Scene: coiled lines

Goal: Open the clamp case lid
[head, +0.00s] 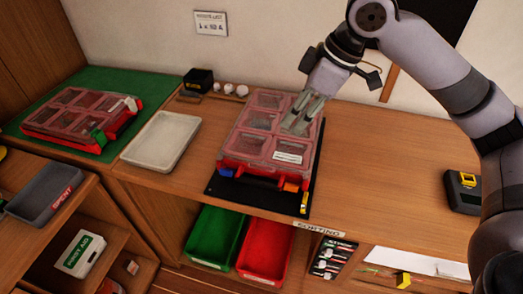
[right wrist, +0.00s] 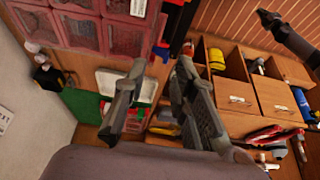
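A red case with a clear, windowed lid (head: 262,122) lies on a black mat (head: 225,189) at the middle of the counter. Its lid looks shut; blue and orange latches (head: 291,187) sit on its front edge. A similar red case (head: 80,115) lies on a green mat at left, also shut. I cannot tell which is the clamp case by name. My right gripper (head: 301,115) is over the right part of the middle case. In the right wrist view its fingers (right wrist: 161,66) are apart with nothing between them. My left gripper is not in the head view; a dark arm part at the wrist view's upper right may be it.
A pale empty tray (head: 161,140) stands between the cases. A small black box (head: 198,78) and white round pieces are by the wall. Green (head: 213,236) and red (head: 265,250) bins sit below the counter. The counter right of the mat is clear up to a black-yellow tool (head: 463,190).

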